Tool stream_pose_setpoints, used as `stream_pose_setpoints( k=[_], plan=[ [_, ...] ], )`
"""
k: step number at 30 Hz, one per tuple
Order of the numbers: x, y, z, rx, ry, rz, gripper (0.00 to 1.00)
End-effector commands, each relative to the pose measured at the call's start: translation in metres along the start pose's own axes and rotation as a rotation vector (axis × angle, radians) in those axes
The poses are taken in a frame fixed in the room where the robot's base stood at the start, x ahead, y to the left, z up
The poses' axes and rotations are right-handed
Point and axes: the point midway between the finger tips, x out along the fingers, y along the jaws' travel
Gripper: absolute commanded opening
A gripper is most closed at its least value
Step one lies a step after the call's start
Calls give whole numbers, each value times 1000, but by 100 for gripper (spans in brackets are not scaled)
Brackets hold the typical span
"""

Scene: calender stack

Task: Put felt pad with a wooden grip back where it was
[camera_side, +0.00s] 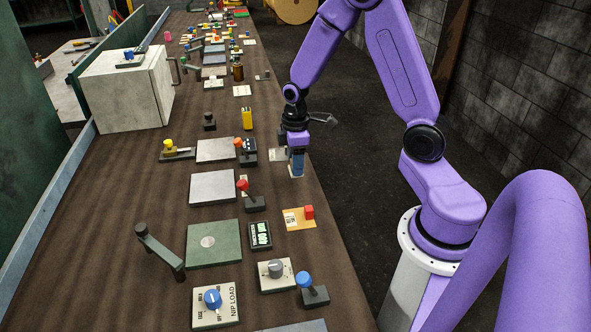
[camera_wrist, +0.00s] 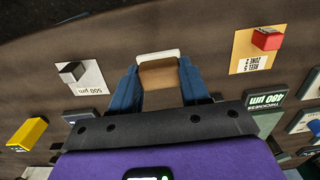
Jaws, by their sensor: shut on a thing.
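The felt pad with a wooden grip (camera_wrist: 158,76) shows in the wrist view as a brown block with a white edge, between the two blue fingers. My gripper (camera_wrist: 158,68) is shut on it. In the side view my gripper (camera_side: 297,160) points down near the right edge of the long brown table, and a small pale part of the pad (camera_side: 297,177) shows under the fingers. I cannot tell whether the pad touches the table.
A white card with a dark block (camera_side: 277,154) lies just left of my gripper. An orange card with a red block (camera_side: 299,218) lies nearer the camera. A thickness display (camera_side: 260,235), a yellow block (camera_side: 247,118) and a red-knobbed lever (camera_side: 243,187) stand around. Bare table (camera_side: 283,190) shows between them.

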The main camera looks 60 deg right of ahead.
Motion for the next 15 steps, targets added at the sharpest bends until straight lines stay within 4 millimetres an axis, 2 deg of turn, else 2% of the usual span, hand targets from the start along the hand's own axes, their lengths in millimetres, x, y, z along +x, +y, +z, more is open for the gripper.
stream_pose_setpoints(
  k=[7, 15],
  plan=[
    [28, 0, 0, -1, -3, -3, 17],
    [31, 0, 0, 0, 0, 0, 17]
  ],
)
